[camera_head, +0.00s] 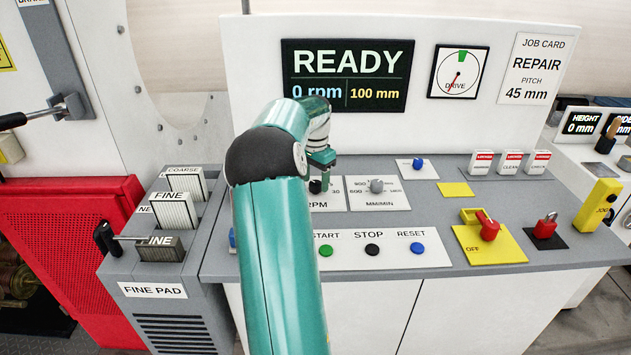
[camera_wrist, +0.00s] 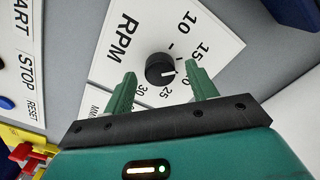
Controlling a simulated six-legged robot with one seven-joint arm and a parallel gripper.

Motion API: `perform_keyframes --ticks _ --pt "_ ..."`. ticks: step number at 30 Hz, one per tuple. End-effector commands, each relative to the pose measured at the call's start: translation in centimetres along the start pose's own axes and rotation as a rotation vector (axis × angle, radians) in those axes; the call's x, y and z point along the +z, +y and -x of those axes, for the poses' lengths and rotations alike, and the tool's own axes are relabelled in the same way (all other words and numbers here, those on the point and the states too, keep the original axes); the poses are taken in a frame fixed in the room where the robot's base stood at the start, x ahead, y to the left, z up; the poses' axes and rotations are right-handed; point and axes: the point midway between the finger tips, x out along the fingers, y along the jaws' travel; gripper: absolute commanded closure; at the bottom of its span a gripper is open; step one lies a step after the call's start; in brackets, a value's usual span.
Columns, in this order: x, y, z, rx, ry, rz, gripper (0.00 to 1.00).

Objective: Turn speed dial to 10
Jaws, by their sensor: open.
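The speed dial is a small black round knob (camera_wrist: 160,66) on a white RPM plate (camera_wrist: 125,30). In the head view the knob (camera_head: 316,186) shows just below my gripper (camera_head: 321,160). Numbers 10, 15, 25 and 30 show around the knob in the wrist view. A white mark on the knob points toward the lower right, between 15 and 25. My gripper (camera_wrist: 161,74) is open, with one green finger on each side of the knob.
A grey MM/MIN knob (camera_head: 376,186) stands right of the dial. START, STOP and RESET buttons (camera_head: 372,249) lie on the near strip. A screen (camera_head: 346,76) above reads READY, 0 rpm, 100 mm. The job card (camera_head: 535,69) reads REPAIR, pitch 45 mm.

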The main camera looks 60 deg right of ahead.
Motion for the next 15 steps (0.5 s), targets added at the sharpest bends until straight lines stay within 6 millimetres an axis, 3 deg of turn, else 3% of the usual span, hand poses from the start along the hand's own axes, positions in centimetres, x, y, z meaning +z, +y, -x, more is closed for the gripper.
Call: perform_keyframes --ticks 11,12,15 --pt "0.0 0.02 -1.06 -0.001 0.0 0.0 0.43" --pt "0.0 0.02 -1.05 -0.001 0.0 0.0 0.45" --pt "0.0 0.02 -1.04 -0.001 0.0 0.0 0.64"
